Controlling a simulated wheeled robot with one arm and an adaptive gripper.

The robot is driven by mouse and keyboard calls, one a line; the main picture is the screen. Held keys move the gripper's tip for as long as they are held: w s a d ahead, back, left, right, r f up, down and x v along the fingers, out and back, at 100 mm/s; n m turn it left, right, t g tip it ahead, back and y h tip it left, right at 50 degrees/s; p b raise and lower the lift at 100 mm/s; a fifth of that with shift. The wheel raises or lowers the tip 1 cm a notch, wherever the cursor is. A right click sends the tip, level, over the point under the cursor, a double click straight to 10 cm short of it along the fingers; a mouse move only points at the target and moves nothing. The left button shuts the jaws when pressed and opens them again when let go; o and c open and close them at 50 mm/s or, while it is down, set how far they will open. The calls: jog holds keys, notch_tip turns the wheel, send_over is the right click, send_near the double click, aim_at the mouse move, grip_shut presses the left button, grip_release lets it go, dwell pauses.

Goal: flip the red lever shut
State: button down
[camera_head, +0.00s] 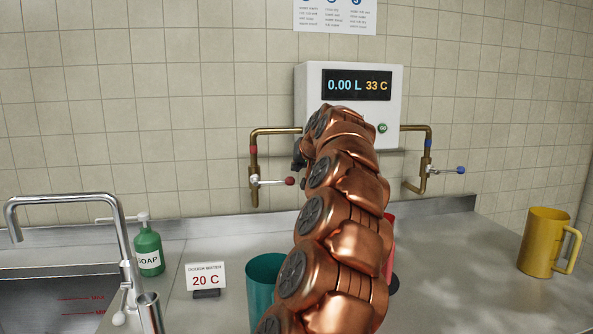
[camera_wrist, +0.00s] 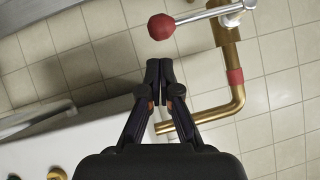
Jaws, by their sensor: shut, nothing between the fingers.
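The red lever is a silver handle with a red knob (camera_head: 290,181), on the left brass pipe (camera_head: 253,165) with a red band. The handle points right, level and crosswise to the upright pipe. In the wrist view the red knob (camera_wrist: 161,27) is just beyond the fingertips, with a visible gap. My gripper (camera_wrist: 160,68) is shut and empty, its fingers together. In the head view my copper arm covers most of the gripper; only a dark part (camera_head: 299,155) shows, just above and right of the red knob.
A white meter box (camera_head: 308,85) reads 0.00 L and 33 C. A blue lever (camera_head: 461,170) is on the right pipe. A teal cup (camera_head: 262,270), a red object (camera_head: 390,235) partly hidden by my arm, a dough water sign (camera_head: 206,277), soap (camera_head: 148,250), tap (camera_head: 65,198) and yellow jug (camera_head: 540,243) stand below.

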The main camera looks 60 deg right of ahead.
jog(key=b+v, duration=0.1)
jog(key=v, duration=1)
jog(key=shift+w+r, duration=0.2)
jog(key=shift+r, duration=0.25)
jog(key=shift+d, duration=0.15)
